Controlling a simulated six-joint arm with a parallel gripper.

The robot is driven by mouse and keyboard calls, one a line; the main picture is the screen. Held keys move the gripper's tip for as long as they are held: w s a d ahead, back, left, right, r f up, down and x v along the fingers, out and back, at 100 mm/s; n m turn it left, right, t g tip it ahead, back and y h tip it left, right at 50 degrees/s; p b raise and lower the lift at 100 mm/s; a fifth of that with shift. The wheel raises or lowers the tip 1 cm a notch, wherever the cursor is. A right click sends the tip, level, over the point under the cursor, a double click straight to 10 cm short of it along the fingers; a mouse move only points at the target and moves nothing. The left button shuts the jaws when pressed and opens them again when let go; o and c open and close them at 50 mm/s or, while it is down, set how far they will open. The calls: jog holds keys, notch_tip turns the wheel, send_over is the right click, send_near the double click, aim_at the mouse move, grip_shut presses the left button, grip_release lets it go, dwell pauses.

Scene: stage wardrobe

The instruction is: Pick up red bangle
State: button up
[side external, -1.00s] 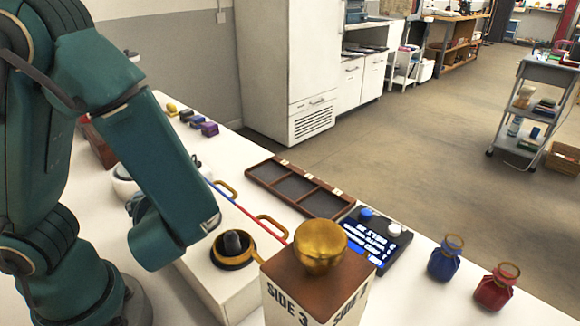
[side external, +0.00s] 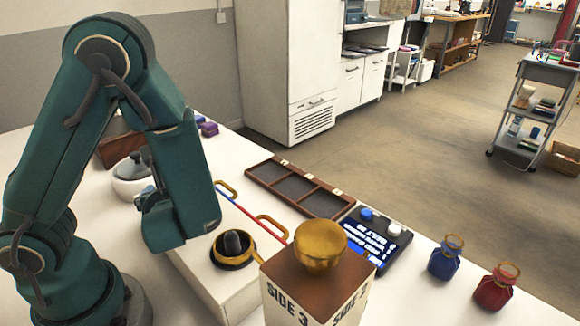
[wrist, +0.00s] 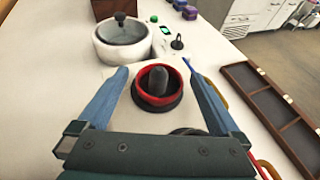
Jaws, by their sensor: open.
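The red bangle (wrist: 171,105) lies in the wrist view as a ring around a dark rounded post (wrist: 158,80). My gripper (wrist: 156,70) is open and empty, with one blue-grey finger on each side of the bangle and clear gaps between. I cannot tell how high the fingertips are above it. In the side view my arm hides the bangle and the fingers. Another dark post there stands inside a gold ring (side external: 232,264).
A white pot (wrist: 122,48) with a grey lid stands beyond the left finger. A blue and red rod with gold handles (side external: 272,226) lies close on the right, beside an open brown compartment tray (side external: 300,190). A gold bowl (side external: 320,247) sits on a box.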

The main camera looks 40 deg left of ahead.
jog(key=shift+f, duration=0.1)
jog(key=c, duration=1.3)
jog(key=shift+o, duration=0.2)
jog(key=shift+r, duration=0.2)
